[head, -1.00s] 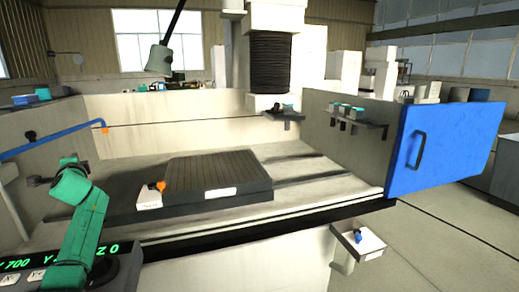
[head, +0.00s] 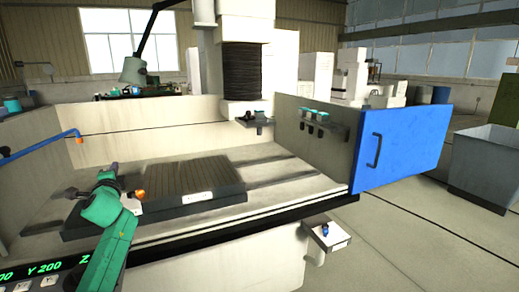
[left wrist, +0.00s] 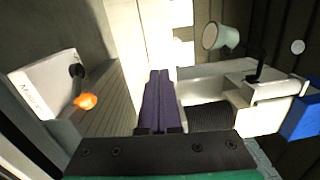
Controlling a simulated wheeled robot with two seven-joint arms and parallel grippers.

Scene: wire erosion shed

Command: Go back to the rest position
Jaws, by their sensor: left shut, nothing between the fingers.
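My left arm, green, comes in from the lower left of the head view. My left gripper (head: 115,167) is small there, in front of the machine's work tank and near the dark grooved plate (head: 180,178). In the left wrist view its purple fingers (left wrist: 160,100) lie together, shut and empty. An orange knob (head: 139,194) on a white block shows just right of my wrist; it is also at the left of the left wrist view (left wrist: 86,101). My right gripper is in neither current view.
The blue door (head: 400,148) stands open at the right of the tank. A small white tray (head: 327,236) with a blue item sticks out at the front. A lamp (head: 133,70) hangs at the back left. A grey bin (head: 487,165) stands far right; the floor before it is clear.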

